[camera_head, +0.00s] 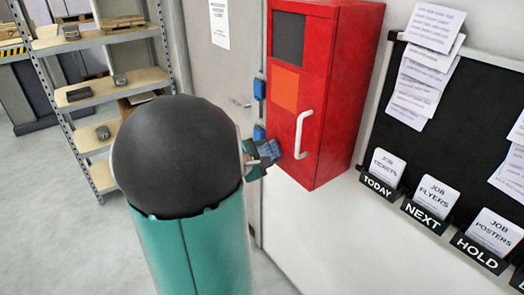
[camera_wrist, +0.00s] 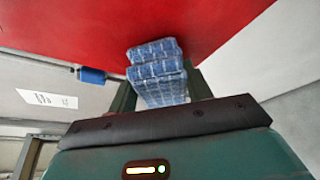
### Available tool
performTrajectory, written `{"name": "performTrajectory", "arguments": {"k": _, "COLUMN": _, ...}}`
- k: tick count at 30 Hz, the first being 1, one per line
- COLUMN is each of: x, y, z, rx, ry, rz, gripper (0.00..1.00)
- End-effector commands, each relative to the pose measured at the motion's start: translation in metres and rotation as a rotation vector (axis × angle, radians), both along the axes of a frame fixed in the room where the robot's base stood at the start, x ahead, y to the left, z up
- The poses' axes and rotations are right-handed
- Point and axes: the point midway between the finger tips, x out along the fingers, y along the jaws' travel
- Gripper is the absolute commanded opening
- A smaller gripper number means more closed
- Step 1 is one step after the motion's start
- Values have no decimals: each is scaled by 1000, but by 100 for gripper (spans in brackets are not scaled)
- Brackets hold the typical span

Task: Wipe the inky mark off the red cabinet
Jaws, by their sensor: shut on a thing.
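The red cabinet (camera_head: 345,95) hangs on the wall, with a white handle (camera_head: 303,134), a dark grey panel and an orange square on its door. In the wrist view its red face (camera_wrist: 95,28) fills the top. My gripper (camera_head: 262,156) is at the lower left of the door, left of the handle. In the wrist view, my gripper (camera_wrist: 162,88) is shut on a folded blue checked cloth (camera_wrist: 155,70). The cloth is right at the red face; I cannot tell whether it touches. I can make out no inky mark; my arm and the cloth hide part of the view.
Blue hinge-like parts (camera_head: 259,89) sit at the cabinet's left edge, next to a grey door (camera_head: 215,85). A black board (camera_head: 450,110) with papers and labelled card holders (camera_head: 427,215) is on the right. A shelf rack (camera_head: 105,90) stands at the left. The floor below is clear.

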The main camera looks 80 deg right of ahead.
Motion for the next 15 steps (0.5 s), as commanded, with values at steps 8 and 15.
{"name": "performTrajectory", "arguments": {"k": 8, "x": -12, "y": 11, "z": 0, "rx": 0, "ry": 0, "rz": 0, "gripper": 31}}
{"name": "performTrajectory", "arguments": {"k": 15, "x": -12, "y": 6, "z": 0, "rx": -1, "ry": 0, "rz": 1, "gripper": 31}}
